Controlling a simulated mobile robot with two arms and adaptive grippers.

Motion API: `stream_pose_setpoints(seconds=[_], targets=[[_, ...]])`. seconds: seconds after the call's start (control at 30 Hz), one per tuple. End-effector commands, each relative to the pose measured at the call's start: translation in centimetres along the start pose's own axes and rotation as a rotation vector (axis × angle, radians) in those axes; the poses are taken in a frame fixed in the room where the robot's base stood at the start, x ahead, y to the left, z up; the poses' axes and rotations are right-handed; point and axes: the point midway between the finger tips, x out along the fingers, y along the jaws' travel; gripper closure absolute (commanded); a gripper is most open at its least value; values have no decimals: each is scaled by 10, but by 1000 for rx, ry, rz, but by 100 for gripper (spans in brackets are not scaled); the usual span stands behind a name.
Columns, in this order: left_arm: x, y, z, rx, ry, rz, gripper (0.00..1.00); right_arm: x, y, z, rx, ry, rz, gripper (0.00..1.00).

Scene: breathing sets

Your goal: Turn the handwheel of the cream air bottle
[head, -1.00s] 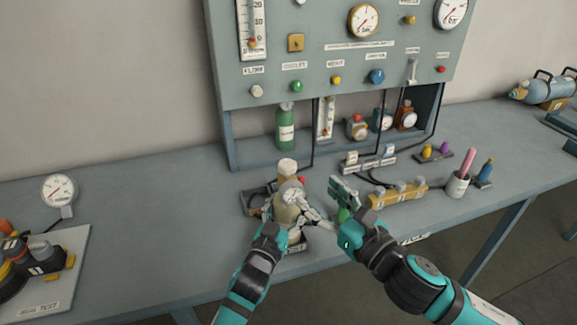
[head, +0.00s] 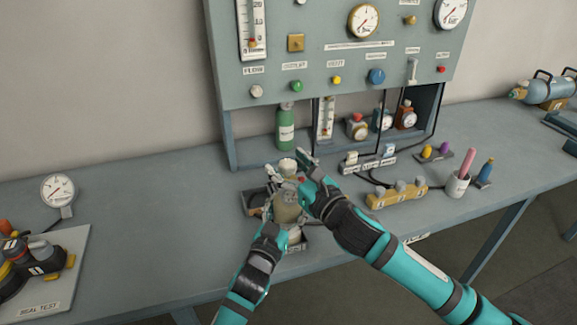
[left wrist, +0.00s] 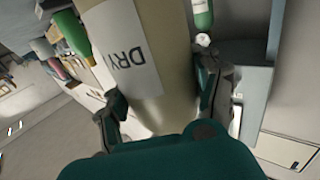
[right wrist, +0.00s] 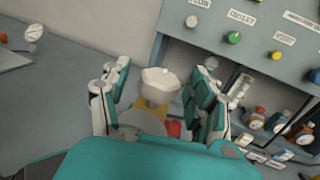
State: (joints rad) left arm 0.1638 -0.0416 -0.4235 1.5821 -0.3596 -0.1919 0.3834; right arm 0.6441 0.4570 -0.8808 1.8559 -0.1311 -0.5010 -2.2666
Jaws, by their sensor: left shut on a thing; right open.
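The cream air bottle (head: 287,210) stands upright at the front middle of the bench. It fills the middle of the left wrist view (left wrist: 150,60), with a white label reading DRY. My left gripper (left wrist: 165,110) is shut around its body. The pale handwheel (head: 287,164) is on top of the bottle, and shows in the right wrist view (right wrist: 160,82) above a brass-coloured valve. My right gripper (right wrist: 160,100) is open, with one finger on each side of the handwheel and a visible gap to each. In the head view the right hand partly hides the valve.
A dark tray (head: 252,202) surrounds the bottle's base. A green bottle (head: 286,130) stands behind, under the grey panel (head: 330,75). A yellow manifold block (head: 385,197) lies to the right.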

Motion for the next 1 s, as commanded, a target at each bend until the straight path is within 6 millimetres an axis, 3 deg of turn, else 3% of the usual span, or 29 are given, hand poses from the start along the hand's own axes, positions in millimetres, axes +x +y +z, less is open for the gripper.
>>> stream_pose_setpoints(seconds=[0.13, 0.57, 1.0], targets=[[0, 0, 0, -1, 1, 0, 93, 0, 0, 0, 0, 0, 0, 39], [0, 0, 0, 0, 1, 0, 93, 0, 0, 0, 0, 0, 0, 95], [0, 0, -1, 0, 1, 0, 93, 0, 3, -2, 0, 4, -106, 96]])
